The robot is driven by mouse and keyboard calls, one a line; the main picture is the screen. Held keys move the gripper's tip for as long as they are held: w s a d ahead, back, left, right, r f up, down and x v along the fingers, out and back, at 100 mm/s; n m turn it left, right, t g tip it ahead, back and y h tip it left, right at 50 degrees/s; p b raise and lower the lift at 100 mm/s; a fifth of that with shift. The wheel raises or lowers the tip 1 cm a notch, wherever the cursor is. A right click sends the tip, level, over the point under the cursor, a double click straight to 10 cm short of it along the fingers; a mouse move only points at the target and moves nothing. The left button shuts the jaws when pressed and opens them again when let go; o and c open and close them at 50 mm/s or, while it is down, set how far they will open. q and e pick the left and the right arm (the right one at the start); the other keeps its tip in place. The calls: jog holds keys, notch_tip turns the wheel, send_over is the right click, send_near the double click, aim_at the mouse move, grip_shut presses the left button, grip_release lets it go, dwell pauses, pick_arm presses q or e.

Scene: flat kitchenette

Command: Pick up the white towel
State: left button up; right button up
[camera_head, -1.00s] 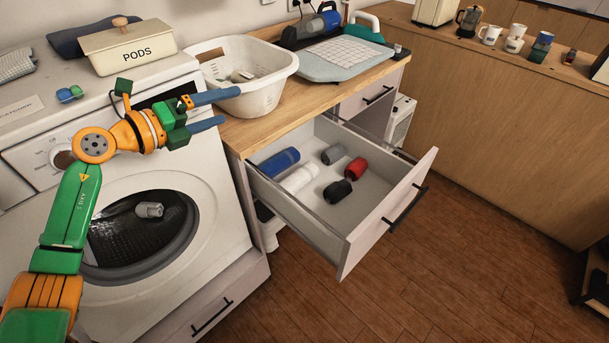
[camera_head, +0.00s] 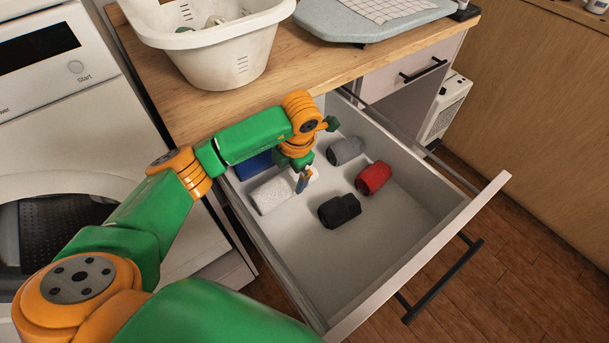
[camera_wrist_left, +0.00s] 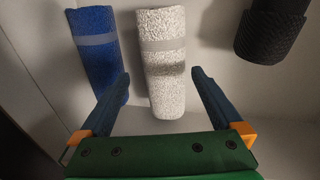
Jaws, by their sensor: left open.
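The white towel (camera_head: 272,194) is rolled up and lies in the open drawer (camera_head: 330,270), on its left side. In the left wrist view the white towel (camera_wrist_left: 164,70) shows as a speckled roll with a grey band. My left gripper (camera_head: 301,183) reaches down into the drawer over the towel's right end. In the left wrist view my left gripper (camera_wrist_left: 160,85) is open, with its two fingers apart and the near end of the towel between them in the picture. I cannot tell whether a finger touches it. My right gripper is not in view.
A blue roll (camera_head: 250,166) lies beside the white towel, partly hidden by my arm. Black (camera_head: 339,211), red (camera_head: 373,178) and grey (camera_head: 345,151) rolls lie to the right. The drawer walls surround them. A white laundry basket (camera_head: 215,50) stands on the counter above.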

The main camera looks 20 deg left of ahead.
aim_at(286, 179)
pick_arm(q)
jog(key=x, duration=0.3)
jog(key=s+x, duration=0.1)
jog(key=x, duration=0.1)
jog(key=shift+d+f, duration=0.1)
jog(key=shift+w+f, duration=0.15)
jog(key=c, duration=1.1)
jog(key=shift+c, duration=0.2)
jog(key=shift+r, duration=0.2)
